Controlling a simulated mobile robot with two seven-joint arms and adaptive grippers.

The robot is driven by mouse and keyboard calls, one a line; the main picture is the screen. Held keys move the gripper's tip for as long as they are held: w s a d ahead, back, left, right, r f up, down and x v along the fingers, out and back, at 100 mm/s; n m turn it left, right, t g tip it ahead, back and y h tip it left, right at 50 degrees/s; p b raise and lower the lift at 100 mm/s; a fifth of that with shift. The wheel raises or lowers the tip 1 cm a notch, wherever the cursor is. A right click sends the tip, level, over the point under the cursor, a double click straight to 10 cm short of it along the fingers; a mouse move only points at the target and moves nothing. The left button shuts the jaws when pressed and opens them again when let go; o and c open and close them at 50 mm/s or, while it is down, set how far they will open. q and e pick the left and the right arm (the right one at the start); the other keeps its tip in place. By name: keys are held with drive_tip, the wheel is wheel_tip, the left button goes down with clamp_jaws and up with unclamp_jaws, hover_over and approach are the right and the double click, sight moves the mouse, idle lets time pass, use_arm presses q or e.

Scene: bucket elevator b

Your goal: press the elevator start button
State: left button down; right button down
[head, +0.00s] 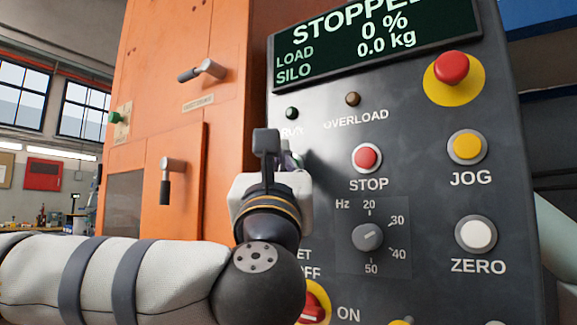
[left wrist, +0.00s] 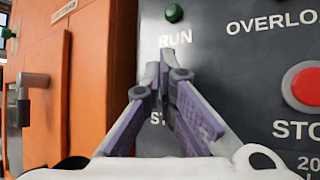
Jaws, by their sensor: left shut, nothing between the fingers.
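The dark control panel (head: 330,150) fills the right of the head view. Its display (head: 375,40) reads STOPPED, 0 % and 0.0 kg. My left gripper (head: 291,158) is in front of the panel, left of the red STOP button (head: 367,158). In the left wrist view its purple-grey fingers (left wrist: 165,62) are shut and empty, with tips just below the RUN label. A label beginning "ST" (left wrist: 156,118) shows partly behind the fingers. The start button itself is hidden behind the gripper in both views. I cannot tell whether the fingertips touch the panel. My right gripper is not in view.
A green RUN lamp (left wrist: 174,13) is above the fingers. To the right are a red emergency button (head: 451,68), yellow JOG button (head: 467,146), white ZERO button (head: 476,234) and Hz dial (head: 368,236). An orange cabinet (head: 165,75) with handles stands left of the panel.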

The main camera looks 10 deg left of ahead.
use_arm(q)
drive_tip(key=shift+w+d, duration=0.1)
drive_tip(key=shift+w, duration=0.15)
drive_tip(key=shift+s, duration=0.1)
idle(0.5)
drive_tip(key=shift+s+a, duration=0.35)
drive_tip(key=shift+s, duration=0.3)
drive_tip(key=shift+s, duration=0.1)
drive_tip(key=s, duration=0.1)
drive_tip(key=s+a, duration=0.1)
drive_tip(key=s, duration=0.2)
drive_tip(key=shift+s+a+b, duration=0.3)
drive_tip(key=shift+a+b, duration=0.05)
drive_tip(key=shift+f, duration=0.1)
